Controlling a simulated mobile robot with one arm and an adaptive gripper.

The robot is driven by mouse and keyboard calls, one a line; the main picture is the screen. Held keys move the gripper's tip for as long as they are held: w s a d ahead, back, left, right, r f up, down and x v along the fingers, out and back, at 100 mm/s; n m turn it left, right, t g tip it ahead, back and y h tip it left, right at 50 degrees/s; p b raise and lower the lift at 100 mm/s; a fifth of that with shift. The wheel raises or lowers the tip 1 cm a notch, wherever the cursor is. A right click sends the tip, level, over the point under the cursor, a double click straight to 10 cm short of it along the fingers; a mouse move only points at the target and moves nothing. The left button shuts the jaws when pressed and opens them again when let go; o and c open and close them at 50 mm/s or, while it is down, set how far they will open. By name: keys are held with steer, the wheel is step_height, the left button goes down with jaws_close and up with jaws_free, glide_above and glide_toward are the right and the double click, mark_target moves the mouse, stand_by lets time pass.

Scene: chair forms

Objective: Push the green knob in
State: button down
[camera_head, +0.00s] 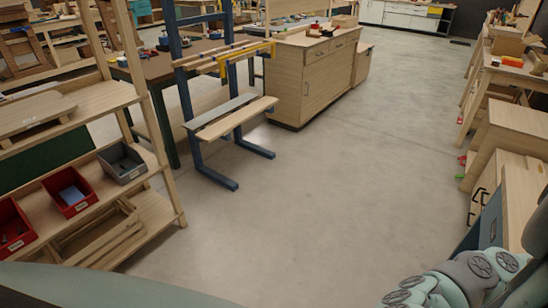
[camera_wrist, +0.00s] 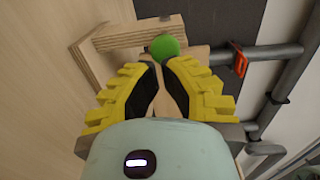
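The green knob (camera_wrist: 164,47) shows in the wrist view as a round ball just beyond my fingertips, beside a pale wooden block frame. My gripper (camera_wrist: 160,64) has yellow ribbed fingers with black pads. Its tips are close together with only a narrow gap between them, and nothing is held. The tips overlap the knob's lower edge in the picture; I cannot tell whether they touch it.
In the wrist view, grey metal bars (camera_wrist: 285,80) with an orange-red clip (camera_wrist: 238,60) lie right of the knob. The head view shows a wooden shelf (camera_head: 90,104) with bins at left, a cabinet (camera_head: 310,80), benches at right, and open floor (camera_head: 330,190) between.

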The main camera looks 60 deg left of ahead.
steer(key=shift+x, duration=0.85)
steer(key=x, duration=0.2)
steer(key=shift+w+d, duration=0.1)
steer(key=shift+d, duration=0.25)
steer(key=shift+a, duration=0.1)
steer(key=shift+a+r, duration=0.1)
steer(key=shift+a, duration=0.15)
steer(key=b+v, duration=0.2)
steer(key=v, duration=1.1)
steer(key=shift+a, duration=0.25)
